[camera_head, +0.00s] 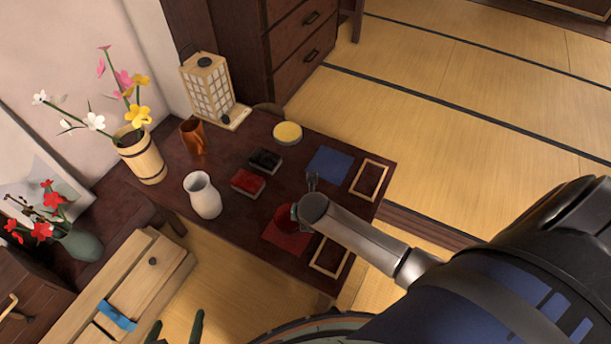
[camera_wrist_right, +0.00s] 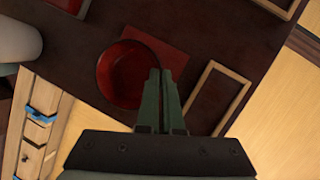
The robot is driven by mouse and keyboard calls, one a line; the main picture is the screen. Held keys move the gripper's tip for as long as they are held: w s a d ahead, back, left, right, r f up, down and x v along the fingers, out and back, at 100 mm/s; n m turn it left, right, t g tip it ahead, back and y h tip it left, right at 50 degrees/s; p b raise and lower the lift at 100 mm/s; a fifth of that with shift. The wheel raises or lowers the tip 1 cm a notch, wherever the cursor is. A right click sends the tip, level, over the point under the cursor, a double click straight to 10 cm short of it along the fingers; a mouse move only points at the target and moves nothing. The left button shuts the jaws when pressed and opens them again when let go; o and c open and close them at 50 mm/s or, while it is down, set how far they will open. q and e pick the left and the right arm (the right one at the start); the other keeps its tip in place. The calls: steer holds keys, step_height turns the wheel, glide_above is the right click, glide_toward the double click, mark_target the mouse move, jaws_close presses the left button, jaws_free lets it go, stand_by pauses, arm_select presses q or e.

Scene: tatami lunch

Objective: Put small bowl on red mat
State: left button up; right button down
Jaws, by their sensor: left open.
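The small bowl (camera_head: 285,217) is red and round. In the head view it is over the upper part of the red mat (camera_head: 287,241), partly hidden by my right arm. In the right wrist view the bowl (camera_wrist_right: 124,76) overlaps the left part of the mat (camera_wrist_right: 172,52). My right gripper (camera_wrist_right: 162,72) has its fingers close together across the bowl's right rim and looks shut on it. Whether the bowl touches the mat cannot be told. My left gripper (camera_head: 176,330) is open and empty at the bottom of the head view, away from the table.
Two wooden frames lie along the right edge, one (camera_head: 370,179) beside the blue mat.

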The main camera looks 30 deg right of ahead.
step_height(320, 180, down, 3)
steer(key=shift+f+b, duration=0.1)
steer(key=shift+b, duration=0.3)
arm_select(q)
steer(key=shift+s+a+f, duration=0.15)
steer(key=shift+s+f, duration=0.3)
steer(key=shift+f, duration=0.35)
arm_select(e)
steer(key=c, duration=1.1)
jaws_free()
arm_select(q)
steer(key=shift+w+r, duration=0.1)
